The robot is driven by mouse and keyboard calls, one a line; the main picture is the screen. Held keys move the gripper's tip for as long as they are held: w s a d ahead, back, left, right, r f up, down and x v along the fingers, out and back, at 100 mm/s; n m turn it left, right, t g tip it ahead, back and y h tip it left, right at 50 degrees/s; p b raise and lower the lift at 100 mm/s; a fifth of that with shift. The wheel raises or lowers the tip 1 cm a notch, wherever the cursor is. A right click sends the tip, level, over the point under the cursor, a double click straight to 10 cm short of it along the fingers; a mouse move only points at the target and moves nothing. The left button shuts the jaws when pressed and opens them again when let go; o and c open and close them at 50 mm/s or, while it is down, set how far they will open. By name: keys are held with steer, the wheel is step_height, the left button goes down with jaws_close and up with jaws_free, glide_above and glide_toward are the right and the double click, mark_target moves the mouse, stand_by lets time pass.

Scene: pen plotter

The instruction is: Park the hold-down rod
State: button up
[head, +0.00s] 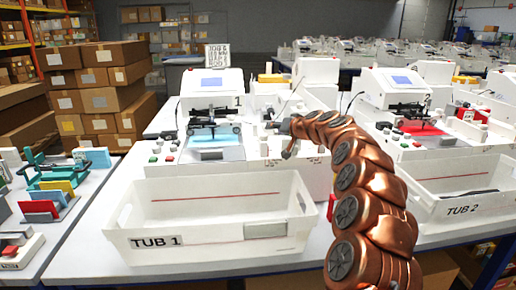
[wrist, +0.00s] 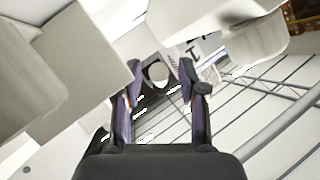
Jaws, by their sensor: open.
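Plotter 1 (head: 210,82) is a white machine with a small screen, behind the tub marked TUB 1. A dark bar with black parts (head: 213,125) crosses it above a light-blue sheet (head: 210,142); I cannot tell for sure whether this is the hold-down rod. My gripper (head: 287,138), at the end of my copper arm, is just right of plotter 1, above the white housing. In the wrist view my gripper (wrist: 162,78) is open, with two dark fingers apart. A pale round end (wrist: 158,73) shows between them, at unclear depth. Nothing is seen held.
The white tub (head: 160,215) stands in front of plotter 1, looking empty. A second plotter (head: 405,85) with a red sheet and TUB 2 (head: 465,190) are to the right. Coloured pieces (head: 55,185) lie on the left table. Cardboard boxes (head: 100,90) are stacked behind.

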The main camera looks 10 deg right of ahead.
steer(key=shift+v, duration=0.95)
steer(key=shift+s+d+r, duration=0.3)
steer(key=shift+s, duration=0.15)
steer(key=s+a+r+n+g+y+p, duration=0.1)
steer(key=s+a+r+g, duration=0.1)
steer(key=s+a, duration=0.3)
steer(key=s+a+r+n+g+p, duration=0.1)
steer(key=s+a, duration=0.4)
steer(key=s, duration=0.8)
steer(key=shift+s+a+r+n+g+y+p, duration=0.3)
steer(key=shift+s+a+r+n+g+y, duration=0.15)
steer(key=shift+g, duration=0.45)
